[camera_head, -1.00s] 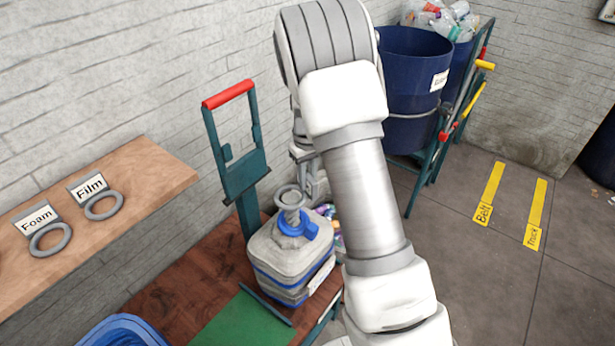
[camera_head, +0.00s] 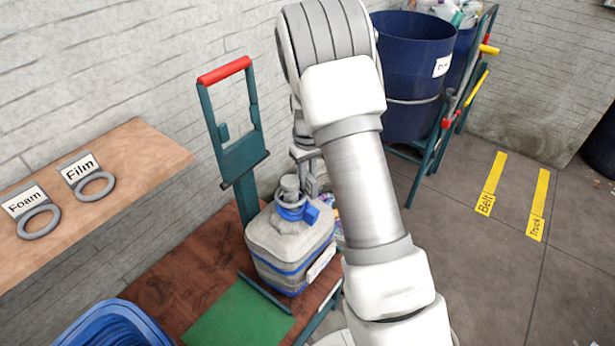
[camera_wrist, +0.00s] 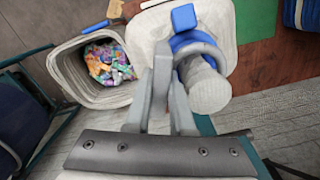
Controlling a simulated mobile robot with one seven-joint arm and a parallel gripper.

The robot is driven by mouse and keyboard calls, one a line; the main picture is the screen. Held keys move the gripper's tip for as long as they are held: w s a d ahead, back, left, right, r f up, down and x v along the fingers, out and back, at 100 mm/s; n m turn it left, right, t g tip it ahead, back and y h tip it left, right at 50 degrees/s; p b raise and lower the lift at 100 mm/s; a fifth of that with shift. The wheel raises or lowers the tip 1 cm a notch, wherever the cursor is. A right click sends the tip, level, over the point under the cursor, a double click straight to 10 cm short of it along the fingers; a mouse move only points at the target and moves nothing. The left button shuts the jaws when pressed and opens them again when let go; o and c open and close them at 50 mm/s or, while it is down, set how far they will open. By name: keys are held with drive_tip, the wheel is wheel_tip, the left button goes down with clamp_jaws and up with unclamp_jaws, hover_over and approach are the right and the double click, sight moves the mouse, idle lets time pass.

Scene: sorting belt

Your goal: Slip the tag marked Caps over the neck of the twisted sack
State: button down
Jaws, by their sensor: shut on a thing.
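The twisted sack (camera_head: 285,245) is grey-white with blue bands and stands on the brown boards. Its neck (camera_head: 290,182) points up, with a blue tie and blue tab below it; the neck also shows in the wrist view (camera_wrist: 209,92). A grey ring (camera_wrist: 200,50) sits around the neck, below its top and close to the blue tie. My gripper (camera_wrist: 164,58) is shut on this ring tag, beside the neck. Its lettering is hidden, so I cannot read Caps. In the head view my arm partly hides the gripper.
Tags marked Foam (camera_head: 38,222) and Film (camera_head: 95,184) lie on the wooden shelf (camera_head: 135,150). A green trolley with a red handle (camera_head: 224,70) stands behind the sack. An open bin of colourful scraps (camera_wrist: 80,92) is beside it. A blue basket (camera_head: 110,312) is at front left.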

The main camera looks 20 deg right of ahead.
idle(0.3)
drive_tip(key=c, duration=0.7)
unclamp_jaws()
wheel_tip(320, 180, up, 17)
drive_tip(key=p, duration=0.1)
drive_tip(key=shift+r+p, duration=0.2)
drive_tip(key=shift+p, duration=0.1)
